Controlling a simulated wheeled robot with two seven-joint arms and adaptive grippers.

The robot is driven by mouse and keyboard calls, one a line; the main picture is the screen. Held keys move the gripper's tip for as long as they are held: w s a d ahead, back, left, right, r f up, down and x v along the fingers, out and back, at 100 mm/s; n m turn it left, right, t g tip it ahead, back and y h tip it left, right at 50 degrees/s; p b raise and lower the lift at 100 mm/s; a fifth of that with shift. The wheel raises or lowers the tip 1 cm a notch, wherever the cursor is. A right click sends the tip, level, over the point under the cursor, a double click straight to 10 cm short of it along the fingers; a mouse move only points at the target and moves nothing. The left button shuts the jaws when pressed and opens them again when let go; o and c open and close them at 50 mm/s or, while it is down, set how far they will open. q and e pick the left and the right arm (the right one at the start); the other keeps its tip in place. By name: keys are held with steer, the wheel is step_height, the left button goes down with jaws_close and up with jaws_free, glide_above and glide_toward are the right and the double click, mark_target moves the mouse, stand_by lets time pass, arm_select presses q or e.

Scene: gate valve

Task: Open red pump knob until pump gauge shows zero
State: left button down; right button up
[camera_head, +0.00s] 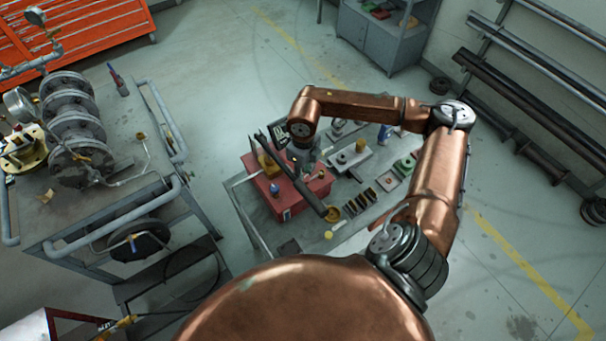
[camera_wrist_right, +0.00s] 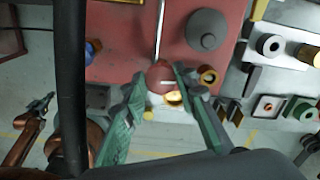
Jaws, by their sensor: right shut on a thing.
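The red pump (camera_head: 287,190) stands on the workbench, with a long dark lever across its top. In the right wrist view its red body (camera_wrist_right: 125,35) fills the upper middle. The small round red knob (camera_wrist_right: 160,74) sits at its near edge. My right gripper (camera_wrist_right: 159,83) has green-padded fingers on either side of the knob and is shut on it. In the head view my right wrist hides the knob and fingertips. I cannot make out the pump gauge's reading. A copper limb with dark end parts, perhaps my left arm, shows at the lower left of the wrist view.
The dark lever (camera_head: 295,177) rises close beside my right wrist. Fittings and blocks, including a green ring (camera_head: 405,163), lie on the bench (camera_head: 345,228) right of the pump. A cart (camera_head: 90,205) with stacked discs stands at left. Open floor lies beyond the bench.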

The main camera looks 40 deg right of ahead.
stand_by(0.3)
steer(key=o, duration=1.2)
steer(key=shift+c, duration=0.2)
steer(key=shift+r, duration=0.1)
step_height(320, 180, up, 12)
